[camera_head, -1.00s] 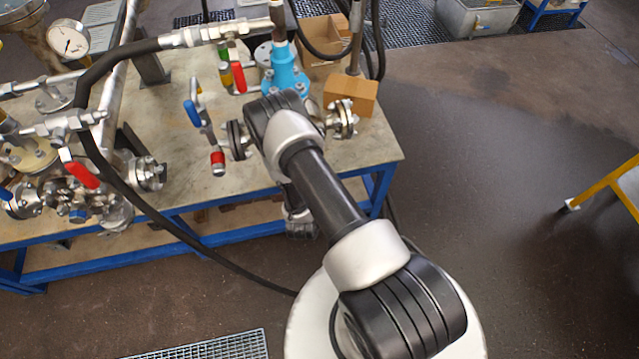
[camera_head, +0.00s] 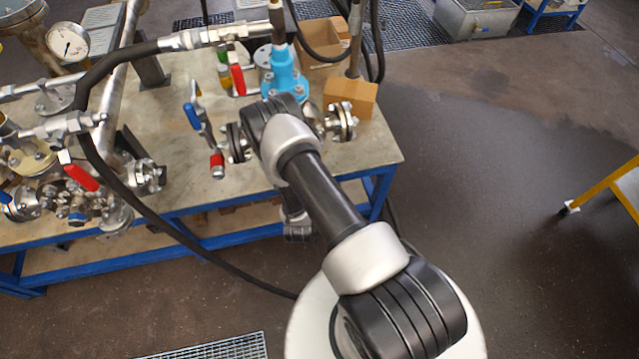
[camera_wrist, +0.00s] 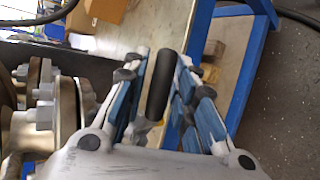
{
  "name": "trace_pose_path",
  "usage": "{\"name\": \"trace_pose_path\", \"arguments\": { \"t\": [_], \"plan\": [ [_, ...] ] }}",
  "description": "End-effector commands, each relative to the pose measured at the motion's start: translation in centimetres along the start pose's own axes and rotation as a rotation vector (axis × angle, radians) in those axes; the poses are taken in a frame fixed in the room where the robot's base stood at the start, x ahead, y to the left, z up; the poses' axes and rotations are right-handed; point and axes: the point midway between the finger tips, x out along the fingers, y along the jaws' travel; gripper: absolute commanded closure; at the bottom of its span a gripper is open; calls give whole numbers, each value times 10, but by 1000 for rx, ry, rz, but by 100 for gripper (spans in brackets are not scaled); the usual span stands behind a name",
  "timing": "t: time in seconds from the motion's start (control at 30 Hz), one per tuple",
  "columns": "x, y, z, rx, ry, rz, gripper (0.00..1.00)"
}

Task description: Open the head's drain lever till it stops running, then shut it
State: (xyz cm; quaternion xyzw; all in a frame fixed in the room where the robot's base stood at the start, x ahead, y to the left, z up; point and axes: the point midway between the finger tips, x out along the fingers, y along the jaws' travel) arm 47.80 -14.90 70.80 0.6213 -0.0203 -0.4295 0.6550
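A black rounded handle (camera_wrist: 160,88) stands between the blue-padded fingers of my gripper (camera_wrist: 163,72) in the wrist view. The fingers are spread on either side of it, with a gap showing. I cannot tell from the head view which lever this handle belongs to. My arm hides the middle of the flanged assembly there, and my fingers cannot be made out. A light blue flanged fitting (camera_head: 284,72) stands on the bench behind my arm. No running liquid can be made out.
The bench (camera_head: 180,100) holds a red-handled valve (camera_head: 80,176), a blue lever (camera_head: 192,115), a pressure gauge (camera_head: 68,42), a cardboard box (camera_head: 351,95) and a black hose (camera_head: 190,252) hanging over its front. Bolted flanges (camera_wrist: 52,115) stand close left of my fingers. The right floor is mostly clear.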

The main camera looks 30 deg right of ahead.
Motion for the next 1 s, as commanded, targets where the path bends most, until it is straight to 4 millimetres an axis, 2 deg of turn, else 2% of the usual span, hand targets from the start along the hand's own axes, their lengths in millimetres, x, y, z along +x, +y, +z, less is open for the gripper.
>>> {"name": "trace_pose_path", "arguments": {
  "t": [0.17,0.5,0.7,1.0],
  "plan": [
    [-10,0,-1,-3,3,-1,75],
    [-80,0,-2,-6,5,0,75],
    [-110,0,-1,-3,4,0,75],
    [-120,0,0,0,0,0,75]
  ]
}}
